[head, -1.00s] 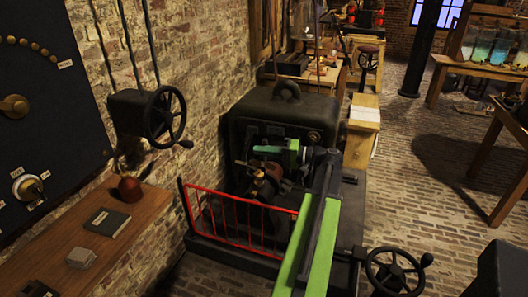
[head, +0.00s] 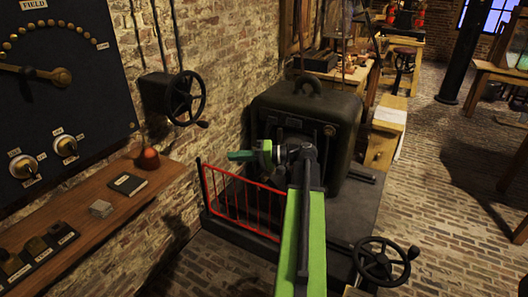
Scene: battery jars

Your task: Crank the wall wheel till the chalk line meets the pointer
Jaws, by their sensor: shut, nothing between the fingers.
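The wall wheel (head: 185,97) is a black spoked handwheel on a dark box fixed to the brick wall, left of centre. Its crank handle (head: 203,124) sticks out at the lower right of the rim. My gripper (head: 231,156) has green fingers and points left, to the right of and lower in the picture than the wheel. It is shut and empty, and apart from the handle. I cannot make out a chalk line or a pointer on the wheel.
A red railing (head: 240,201) stands before the big dark machine (head: 335,105). A wooden shelf (head: 95,235) and a dial panel (head: 60,95) are on the left wall. Another handwheel (head: 378,262) stands at the lower right. The brick floor at right is mostly open.

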